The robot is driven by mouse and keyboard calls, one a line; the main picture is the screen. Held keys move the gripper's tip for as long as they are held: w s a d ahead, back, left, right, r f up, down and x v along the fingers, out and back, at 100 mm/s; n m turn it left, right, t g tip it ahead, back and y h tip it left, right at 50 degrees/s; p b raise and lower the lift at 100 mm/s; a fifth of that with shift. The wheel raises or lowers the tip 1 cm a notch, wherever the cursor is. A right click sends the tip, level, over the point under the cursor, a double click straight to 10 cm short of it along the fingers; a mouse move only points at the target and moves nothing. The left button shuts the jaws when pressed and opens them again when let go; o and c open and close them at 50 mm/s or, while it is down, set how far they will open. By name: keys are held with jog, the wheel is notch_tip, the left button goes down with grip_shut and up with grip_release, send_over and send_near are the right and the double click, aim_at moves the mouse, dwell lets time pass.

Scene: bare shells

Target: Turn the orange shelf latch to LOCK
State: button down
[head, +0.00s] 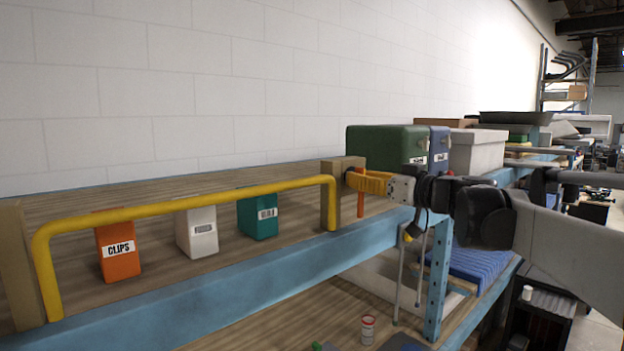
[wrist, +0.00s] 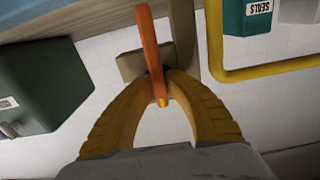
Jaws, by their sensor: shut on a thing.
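The orange shelf latch (head: 361,205) is a slim bar by the wooden post (head: 331,205) at the right end of the yellow rail. In the head view its lower part points down below my gripper (head: 362,182), and the rest is hidden. In the wrist view the latch (wrist: 151,45) runs almost straight along the picture, slightly tilted, in front of a wooden block (wrist: 130,66). The yellow-orange fingers of my gripper (wrist: 165,84) are shut on the latch near its yellow-tipped end. No LOCK mark is readable in either view.
The yellow rail (head: 190,203) runs along the shelf front. Behind it stand an orange CLIPS bin (head: 117,262), a white bin (head: 196,240) and a teal bin (head: 257,223). A green box (head: 385,145) stands close behind my gripper. The blue shelf beam (head: 250,260) lies below.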

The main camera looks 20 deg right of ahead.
jog(key=m+b, duration=0.1)
jog(key=m, duration=0.3)
jog(key=shift+f, duration=0.1)
jog(key=m+b, duration=0.1)
jog(key=m, duration=0.3)
jog(key=shift+m, duration=0.3)
jog(key=m, duration=0.4)
jog(key=shift+m+b, duration=0.3)
jog(key=shift+b, duration=0.05)
jog(key=m, duration=0.4)
jog(key=shift+m, duration=0.3)
jog(key=c, duration=1.4)
grip_release()
jog(key=shift+a, duration=0.1)
